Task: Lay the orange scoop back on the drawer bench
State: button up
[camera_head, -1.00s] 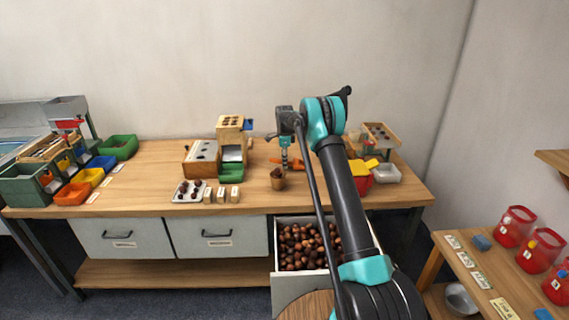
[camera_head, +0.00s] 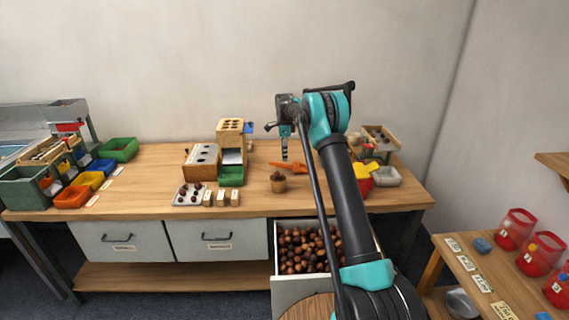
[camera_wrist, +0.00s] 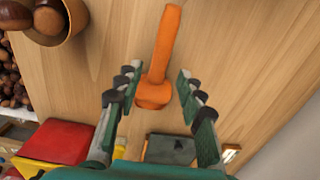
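The orange scoop (camera_head: 294,167) lies on the wooden top of the drawer bench (camera_head: 330,201), right of centre and behind a small brown cup. In the wrist view the scoop (camera_wrist: 163,55) lies flat on the wood, its handle pointing away and its thicker end between and beyond the fingers. My gripper (camera_head: 285,157) hangs above the bench at the scoop's left part, pointing down. In the wrist view my gripper (camera_wrist: 155,80) is open, with a finger on each side of the scoop and gaps to both. Nothing is held.
The small brown cup (camera_head: 278,184) with chestnuts stands just in front of the scoop. An open drawer of chestnuts (camera_head: 305,248) juts out below. A red-and-yellow container (camera_head: 362,178) and a white tray (camera_head: 387,177) stand right.

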aim_at(285, 164)
notch_tip(285, 164, up, 5)
jog(key=s+d+r+n+t, duration=0.1)
jog(key=s+d+r+n, duration=0.15)
jog(key=s, duration=0.55)
jog(key=s+d+r+n, duration=0.1)
jog(key=s+d+n, duration=0.2)
jog(key=s, duration=0.4)
jog(key=s+d+r+n+t, duration=0.1)
jog(key=s+d+r+n, duration=0.15)
jog(key=s, duration=0.55)
jog(key=s+d+f+n, duration=0.1)
jog(key=s+f+n, duration=0.2)
jog(key=s, duration=0.8)
jog(key=s+d+f+n+t, duration=0.1)
jog(key=s+d+f+n, duration=0.1)
jog(key=s, duration=0.9)
jog(key=s+d+f+n+t, duration=0.1)
jog(key=s+f+n, duration=0.4)
jog(key=s, duration=0.5)
jog(key=shift+s+d+f, duration=0.2)
jog(key=shift+s+f, duration=0.2)
jog(key=shift+f, duration=0.05)
